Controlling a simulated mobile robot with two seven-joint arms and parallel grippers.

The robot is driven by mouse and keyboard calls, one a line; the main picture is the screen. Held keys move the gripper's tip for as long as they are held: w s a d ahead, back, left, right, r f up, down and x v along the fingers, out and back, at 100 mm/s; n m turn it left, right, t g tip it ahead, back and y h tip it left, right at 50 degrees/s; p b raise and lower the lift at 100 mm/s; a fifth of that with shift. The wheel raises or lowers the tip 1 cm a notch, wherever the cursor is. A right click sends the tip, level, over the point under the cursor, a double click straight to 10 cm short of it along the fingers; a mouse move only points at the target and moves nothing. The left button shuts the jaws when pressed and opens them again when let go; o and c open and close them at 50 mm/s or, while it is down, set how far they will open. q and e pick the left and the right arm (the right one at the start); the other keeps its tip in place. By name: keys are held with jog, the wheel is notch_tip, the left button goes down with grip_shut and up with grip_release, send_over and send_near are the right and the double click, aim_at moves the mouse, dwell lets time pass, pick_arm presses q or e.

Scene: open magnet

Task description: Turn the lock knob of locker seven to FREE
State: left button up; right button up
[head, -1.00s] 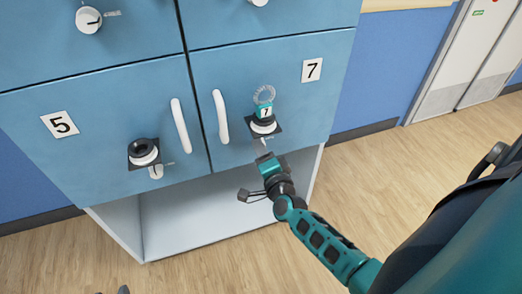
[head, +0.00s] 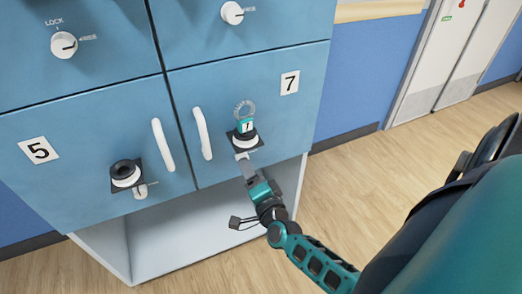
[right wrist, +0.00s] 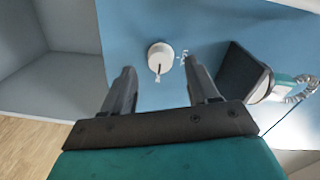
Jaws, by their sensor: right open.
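Locker seven's blue door (head: 275,115) carries a "7" plate (head: 290,82). Its white round lock knob (right wrist: 160,57) shows in the right wrist view, with a dark pointer line running down toward the picture's bottom. Small lettering beside it is too small to read. My right gripper (right wrist: 160,72) is open, its fingers on either side of the knob in that view; I cannot tell whether they touch it. In the head view the right gripper (head: 246,166) is just below the lock of locker seven and largely hides the knob. My left gripper is not in view.
Locker five (head: 75,170) is at left. An open shelf (head: 170,235) lies below; the floor at right is clear.

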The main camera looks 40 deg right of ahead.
jog(key=v, duration=0.9)
jog(key=shift+s+p, duration=0.15)
jog(key=shift+p, duration=0.2)
jog(key=shift+a, duration=0.1)
jog(key=shift+r, duration=0.15)
